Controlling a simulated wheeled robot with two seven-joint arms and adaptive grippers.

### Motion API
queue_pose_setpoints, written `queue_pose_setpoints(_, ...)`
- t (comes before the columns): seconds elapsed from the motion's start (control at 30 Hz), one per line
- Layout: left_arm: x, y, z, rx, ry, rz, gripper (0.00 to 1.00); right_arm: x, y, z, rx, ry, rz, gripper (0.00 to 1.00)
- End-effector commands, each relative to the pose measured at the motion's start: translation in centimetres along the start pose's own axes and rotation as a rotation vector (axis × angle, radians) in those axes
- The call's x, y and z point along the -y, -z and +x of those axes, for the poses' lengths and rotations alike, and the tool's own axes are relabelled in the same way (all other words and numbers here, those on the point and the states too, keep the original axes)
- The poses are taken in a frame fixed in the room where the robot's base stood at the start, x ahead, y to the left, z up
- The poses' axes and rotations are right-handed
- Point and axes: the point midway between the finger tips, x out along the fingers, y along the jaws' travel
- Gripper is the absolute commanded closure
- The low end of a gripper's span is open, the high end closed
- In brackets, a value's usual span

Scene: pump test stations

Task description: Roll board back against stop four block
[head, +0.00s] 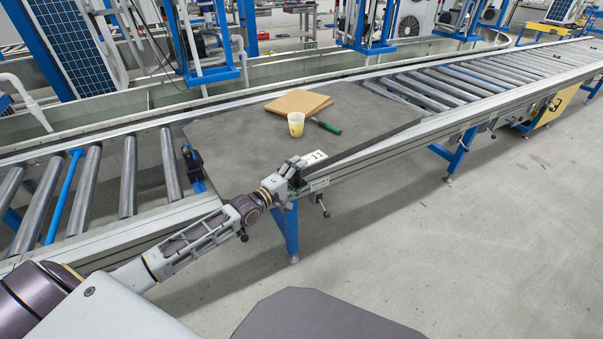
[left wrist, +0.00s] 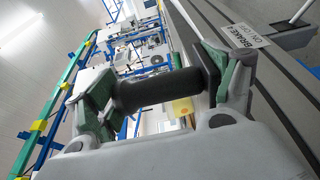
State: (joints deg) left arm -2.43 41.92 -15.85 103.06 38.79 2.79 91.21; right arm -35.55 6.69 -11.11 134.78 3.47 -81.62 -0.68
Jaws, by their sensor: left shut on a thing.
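The board (head: 235,150) is a wide dark grey sheet lying on the roller conveyor. A black block (head: 192,160) with blue below it stands at its left edge; I cannot read a number on it or tell whether they touch. My left gripper (head: 294,176) is at the board's near edge. In the left wrist view its green-padded fingers are shut on a black cylindrical handle (left wrist: 160,90), beside a white label (left wrist: 245,36) that seems to read "BRAKE". That label also shows in the head view (head: 314,158). My right gripper is not in view.
On the board are a brown cardboard sheet (head: 298,102), a pale yellow cup (head: 296,124) and a green-handled tool (head: 327,126). Bare rollers (head: 129,175) lie left of it, and more (head: 440,85) to the right. The floor in front is clear.

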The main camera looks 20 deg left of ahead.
Motion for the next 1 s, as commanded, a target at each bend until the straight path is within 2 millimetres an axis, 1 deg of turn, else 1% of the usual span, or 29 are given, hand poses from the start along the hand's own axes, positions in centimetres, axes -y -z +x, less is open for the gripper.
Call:
queue_pose_setpoints(0.03, 0.9, 0.3, -0.4, -0.004, 0.017, 0.001, 0.89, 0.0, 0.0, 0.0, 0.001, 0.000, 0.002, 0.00)
queue_pose_setpoints(0.57, 0.9, 0.5, -0.6, -0.006, 0.017, 0.002, 0.89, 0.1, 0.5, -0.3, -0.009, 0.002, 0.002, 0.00)
queue_pose_setpoints(1.0, 0.8, 0.8, -1.6, -0.007, 0.017, 0.005, 0.89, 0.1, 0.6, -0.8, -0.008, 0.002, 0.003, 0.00)
